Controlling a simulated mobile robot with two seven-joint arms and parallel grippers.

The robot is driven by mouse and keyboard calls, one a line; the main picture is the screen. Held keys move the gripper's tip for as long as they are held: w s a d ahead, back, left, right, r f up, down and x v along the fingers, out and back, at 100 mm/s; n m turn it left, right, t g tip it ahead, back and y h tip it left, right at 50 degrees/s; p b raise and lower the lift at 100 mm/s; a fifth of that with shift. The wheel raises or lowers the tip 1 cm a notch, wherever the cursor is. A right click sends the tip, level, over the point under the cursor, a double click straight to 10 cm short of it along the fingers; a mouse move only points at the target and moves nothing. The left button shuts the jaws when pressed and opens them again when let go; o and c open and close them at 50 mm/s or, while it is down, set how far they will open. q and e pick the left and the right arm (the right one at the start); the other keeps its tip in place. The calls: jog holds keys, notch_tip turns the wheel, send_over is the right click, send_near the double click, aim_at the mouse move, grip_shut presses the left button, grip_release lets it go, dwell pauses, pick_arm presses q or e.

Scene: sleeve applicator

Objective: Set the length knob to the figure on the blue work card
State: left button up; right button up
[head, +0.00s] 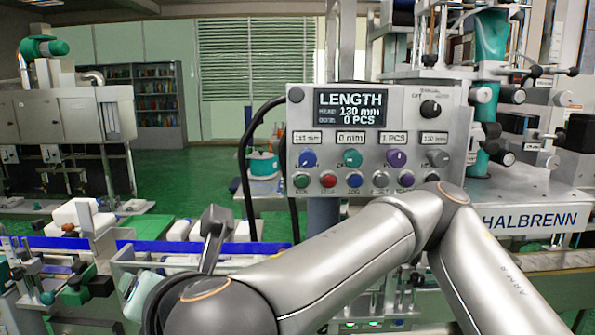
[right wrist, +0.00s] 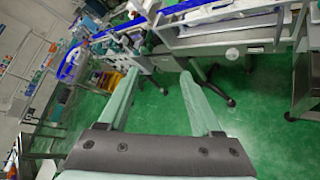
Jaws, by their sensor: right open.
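The control panel (head: 300,150) faces me in the head view. Its display (head: 349,108) reads LENGTH, 130 mm and 0 PCS. Below it is a row of knobs: blue (head: 308,159), teal (head: 352,159), purple (head: 397,159) and grey (head: 437,158). Small labels sit above them; the rightmost seems to read 130 mm. I cannot tell which one is the length knob. I make out no blue work card. My right gripper (right wrist: 160,74) is open and empty in the right wrist view, over green floor. My left gripper is not in view.
Several coloured push buttons (head: 328,180) line the panel under the knobs. A black selector knob (head: 430,108) sits at its upper right. A blue-edged conveyor (head: 170,246) runs at the left. My right arm crosses in front, below the panel. Green floor (head: 200,170) lies open behind.

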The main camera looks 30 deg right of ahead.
jog(key=s+d+r+t+h+b, duration=0.1)
jog(key=s+d+r+t+h, duration=0.1)
jog(key=d+r+h, duration=0.55)
jog(key=m+h+b, duration=0.1)
jog(key=m+h, duration=0.1)
jog(key=h, duration=0.2)
send_near(308, 159)
jog(key=p+x, duration=0.3)
jog(key=x, duration=0.2)
jog(key=shift+s+d, duration=0.1)
jog(key=shift+w+t+p, duration=0.3)
jog(key=shift+w+p, duration=0.2)
jog(key=shift+p, duration=0.1)
jog(key=shift+w+d+p, duration=0.4)
jog(key=shift+p, duration=0.2)
jog(key=shift+w+d, duration=0.1)
jog(key=shift+d, duration=0.1)
jog(key=shift+w+a+f, duration=0.15)
jog(key=shift+w+y+b, duration=0.25)
jog(key=shift+w+b, duration=0.05)
jog(key=shift+w, duration=0.05)
jog(key=shift+w+d, duration=0.35)
jog(key=shift+d, duration=0.05)
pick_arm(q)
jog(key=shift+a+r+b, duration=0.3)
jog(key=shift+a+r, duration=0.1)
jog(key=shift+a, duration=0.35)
pick_arm(e)
jog(key=shift+w+d, duration=0.15)
jog(key=shift+d, duration=0.15)
